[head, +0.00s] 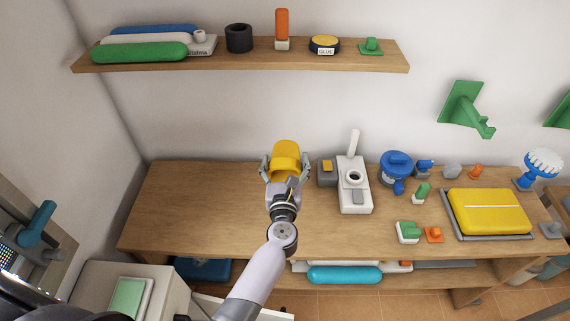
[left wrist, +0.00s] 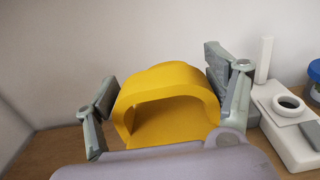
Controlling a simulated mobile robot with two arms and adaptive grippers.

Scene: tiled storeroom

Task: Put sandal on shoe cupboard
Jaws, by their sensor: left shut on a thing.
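The yellow sandal (head: 287,152) is between the fingers of my left gripper (head: 285,168), over the back of the wooden cupboard top (head: 190,205). In the left wrist view the sandal (left wrist: 168,90) shows its wide strap arching over the sole, with one finger of my left gripper (left wrist: 165,105) at each side. The gripper is shut on the sandal. I cannot tell whether the sole touches the wood. Its lower part is hidden by my wrist in the head view. My right gripper is not in view.
A white device with a lever (head: 354,188) and a small grey-yellow block (head: 327,172) stand just right of the sandal. A yellow case (head: 488,211) and several small items lie further right. The top's left part is clear. A wall shelf (head: 240,57) hangs above.

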